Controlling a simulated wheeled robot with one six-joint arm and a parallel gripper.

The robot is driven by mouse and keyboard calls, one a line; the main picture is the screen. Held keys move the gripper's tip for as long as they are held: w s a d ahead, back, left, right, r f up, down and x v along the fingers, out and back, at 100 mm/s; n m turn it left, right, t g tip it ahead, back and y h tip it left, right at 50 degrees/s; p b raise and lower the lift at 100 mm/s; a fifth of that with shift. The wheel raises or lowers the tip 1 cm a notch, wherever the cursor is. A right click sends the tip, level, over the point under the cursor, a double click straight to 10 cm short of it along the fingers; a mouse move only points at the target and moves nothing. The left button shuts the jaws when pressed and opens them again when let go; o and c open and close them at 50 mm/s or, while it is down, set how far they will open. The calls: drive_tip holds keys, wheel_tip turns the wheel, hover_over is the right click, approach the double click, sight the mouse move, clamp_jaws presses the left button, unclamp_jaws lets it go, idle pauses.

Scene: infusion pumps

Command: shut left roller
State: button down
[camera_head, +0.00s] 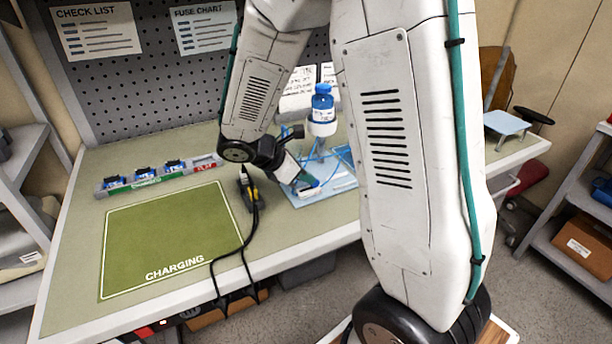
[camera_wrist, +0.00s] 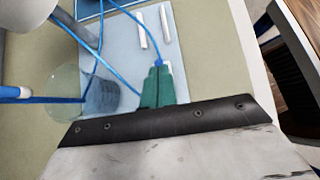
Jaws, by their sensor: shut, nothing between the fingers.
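My gripper (camera_head: 306,184) reaches down over a pale blue board (camera_head: 342,183) at the right part of the bench. In the wrist view its teal fingers (camera_wrist: 158,72) are together with nothing held between them. A small blue piece (camera_wrist: 158,62) shows right at the fingertips; whether it is a roller or tubing, and whether they touch, I cannot tell. Two white strips (camera_wrist: 140,30) lie side by side on the board beyond the fingertips. Blue tubing (camera_wrist: 108,62) runs over the board. My fingers hide part of the board, and I cannot make out which roller is the left one.
A translucent round object (camera_wrist: 68,88) is at left in the wrist view. A dark device with a black cable (camera_head: 248,190) sits left of my gripper. The green charging mat (camera_head: 170,240) is clear.

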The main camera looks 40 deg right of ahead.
drive_tip(key=v, duration=1.4)
